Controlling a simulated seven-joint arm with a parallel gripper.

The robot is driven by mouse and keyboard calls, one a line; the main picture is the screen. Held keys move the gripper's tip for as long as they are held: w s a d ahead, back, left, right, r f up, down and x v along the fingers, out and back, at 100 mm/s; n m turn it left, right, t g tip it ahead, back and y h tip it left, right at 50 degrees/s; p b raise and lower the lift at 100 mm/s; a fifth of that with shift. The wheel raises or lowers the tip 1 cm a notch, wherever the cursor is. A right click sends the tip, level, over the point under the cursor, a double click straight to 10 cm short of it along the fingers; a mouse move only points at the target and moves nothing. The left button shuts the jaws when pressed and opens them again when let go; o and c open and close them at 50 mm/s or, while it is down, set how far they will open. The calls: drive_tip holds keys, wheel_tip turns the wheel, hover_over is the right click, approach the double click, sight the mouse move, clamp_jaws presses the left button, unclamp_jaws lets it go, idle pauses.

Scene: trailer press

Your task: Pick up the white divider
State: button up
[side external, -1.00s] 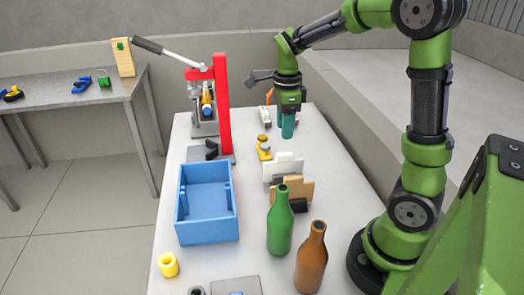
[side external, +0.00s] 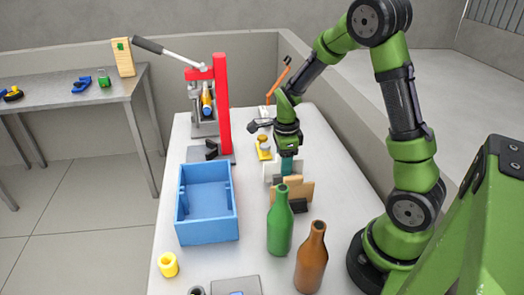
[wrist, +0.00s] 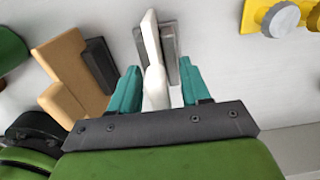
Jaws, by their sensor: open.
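The white divider (side external: 269,170) stands upright on the white table, partly hidden behind my gripper in the side view. My gripper (side external: 287,166) is above it with teal fingers pointing down. In the wrist view the white divider (wrist: 154,60) lies between the two open teal fingers of my gripper (wrist: 155,88), with a gap to each finger. A grey base (wrist: 169,42) shows along the divider's foot. I cannot tell from these frames how far down the fingers reach along it.
A wooden divider (side external: 305,188) in a dark holder stands just in front. A green bottle (side external: 280,225) and brown bottle (side external: 311,260) are nearer the camera. A blue bin (side external: 207,235) is left; a yellow piece with a grey knob (side external: 264,152) and the red press (side external: 222,110) are behind.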

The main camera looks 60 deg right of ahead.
drive_tip(key=shift+c, duration=0.3)
clamp_jaws()
drive_tip(key=shift+r, duration=0.15)
